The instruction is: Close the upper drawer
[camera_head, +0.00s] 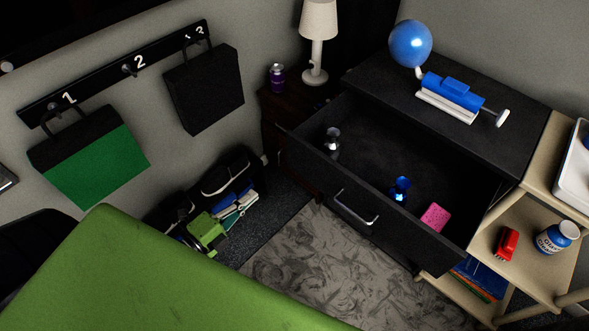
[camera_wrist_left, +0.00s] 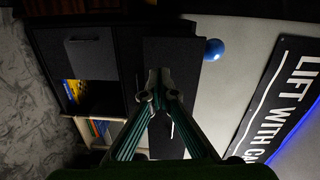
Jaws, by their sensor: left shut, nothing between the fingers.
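The upper drawer (camera_head: 345,200) of the black dresser (camera_head: 362,75) stands far open in the head view, with a silver bar handle (camera_head: 356,207) on its front. Inside lie a small grey object (camera_head: 332,142), a shiny blue object (camera_head: 399,190) and a pink block (camera_head: 435,217). My left gripper (camera_wrist_left: 158,78) is shut and empty in the left wrist view, its fingertips in front of the dark dresser; I cannot tell how near it is. I cannot make it out clearly in the head view. My right gripper is not in view.
A wooden shelf (camera_head: 525,250) is close on the right. A green surface (camera_head: 150,280) fills the lower left. Patterned floor (camera_head: 330,265) before the drawer is clear.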

